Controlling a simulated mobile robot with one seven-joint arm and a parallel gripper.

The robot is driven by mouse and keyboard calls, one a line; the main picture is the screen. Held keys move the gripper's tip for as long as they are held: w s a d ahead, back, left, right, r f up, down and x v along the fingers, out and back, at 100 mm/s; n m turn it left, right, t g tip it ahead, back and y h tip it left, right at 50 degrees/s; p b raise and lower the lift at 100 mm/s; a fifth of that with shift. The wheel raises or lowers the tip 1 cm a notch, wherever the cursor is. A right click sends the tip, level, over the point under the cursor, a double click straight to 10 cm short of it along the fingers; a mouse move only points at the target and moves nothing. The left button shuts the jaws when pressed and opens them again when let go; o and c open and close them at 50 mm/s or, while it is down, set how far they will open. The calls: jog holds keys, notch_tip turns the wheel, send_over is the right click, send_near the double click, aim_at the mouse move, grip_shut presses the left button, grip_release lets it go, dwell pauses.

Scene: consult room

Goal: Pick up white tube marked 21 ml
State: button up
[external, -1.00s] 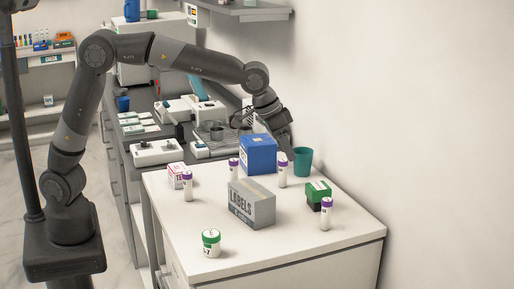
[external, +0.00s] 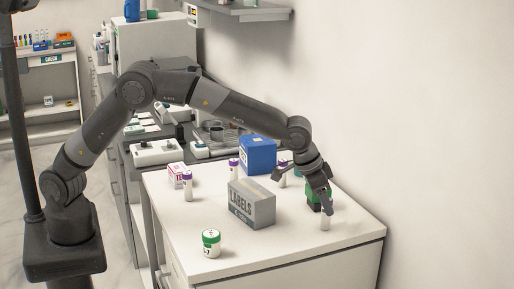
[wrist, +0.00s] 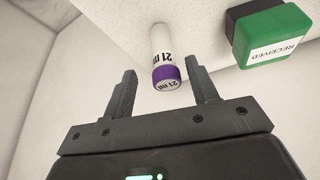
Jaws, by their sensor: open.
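The white tube (wrist: 161,45) has a purple cap and is marked 21 ml. In the wrist view it stands on the white counter just beyond my gripper (wrist: 164,84), with its cap between the two open fingers and a gap on each side. In the external view the white lower part of a tube (external: 325,223) shows at the right side of the counter. My gripper (external: 326,205) is right above it and hides its cap. My gripper is open and empty.
A grey LABELS box (external: 251,205), a blue box (external: 258,154), a green-lidded jar (external: 211,243) and other purple-capped tubes (external: 188,187) share the counter (external: 290,248). The wall (external: 400,130) is at the right. The front is clear.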

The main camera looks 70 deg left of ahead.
jog(key=x, duration=0.5)
jog(key=shift+a, duration=0.3)
jog(key=c, duration=1)
